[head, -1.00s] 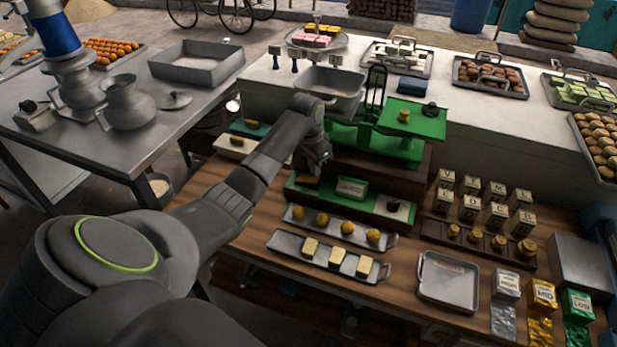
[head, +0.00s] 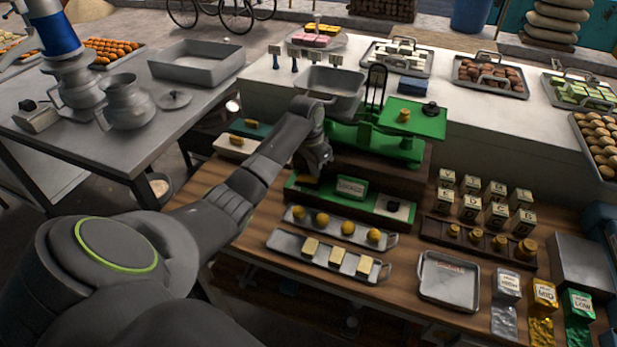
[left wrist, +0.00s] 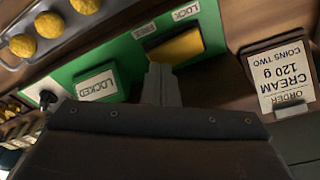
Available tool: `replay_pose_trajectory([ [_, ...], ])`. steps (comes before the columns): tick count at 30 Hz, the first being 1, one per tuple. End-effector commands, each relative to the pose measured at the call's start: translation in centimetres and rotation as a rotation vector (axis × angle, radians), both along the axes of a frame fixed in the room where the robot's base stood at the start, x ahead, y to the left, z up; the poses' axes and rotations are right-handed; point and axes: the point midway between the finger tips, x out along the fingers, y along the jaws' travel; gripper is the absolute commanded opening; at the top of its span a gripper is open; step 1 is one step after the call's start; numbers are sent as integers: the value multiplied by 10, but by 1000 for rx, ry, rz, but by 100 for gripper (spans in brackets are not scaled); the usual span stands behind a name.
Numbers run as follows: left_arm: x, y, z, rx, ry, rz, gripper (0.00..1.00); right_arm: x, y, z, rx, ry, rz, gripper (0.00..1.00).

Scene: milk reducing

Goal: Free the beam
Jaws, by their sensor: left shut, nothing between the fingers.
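The green balance scale (head: 400,147) stands on a dark plinth, with a grey pan (head: 330,90) on its left and a green plate (head: 418,119) on its right. In front of it, a green panel (head: 298,190) carries a sign reading LOCKED (head: 350,188), also in the left wrist view (left wrist: 97,86). A yellow block (left wrist: 178,47) sits in a dark slot beside FREE and LOCK labels. My left gripper (head: 324,170) is shut and empty; its fingertips (left wrist: 160,75) are close beside the block. I cannot tell whether they touch. My right gripper is not in view.
In front of the panel lie a tray of yellow balls (head: 297,216) and a tray of pale blocks (head: 290,245). An order card (left wrist: 283,78) stands near my gripper. An empty tray (head: 449,280), lettered cubes (head: 470,208) and brass weights (head: 499,242) are to the right.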

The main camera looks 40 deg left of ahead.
Motion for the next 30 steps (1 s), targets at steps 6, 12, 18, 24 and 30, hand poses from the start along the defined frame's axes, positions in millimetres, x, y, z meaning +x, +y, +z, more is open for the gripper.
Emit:
replay_pose_trajectory([
  [6, 0, 0, -4, 0, 0, 0, 0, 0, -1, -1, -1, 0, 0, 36],
  [12, 0, 0, -7, 0, 0, 0, 0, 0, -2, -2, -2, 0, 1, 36],
  [18, 0, 0, -10, 0, 0, 0, 0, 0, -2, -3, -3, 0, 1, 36],
  [24, 0, 0, -13, 0, 1, 0, 0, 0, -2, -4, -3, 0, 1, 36],
  [30, 0, 0, -14, 0, 1, 0, 0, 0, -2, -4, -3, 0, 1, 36],
])
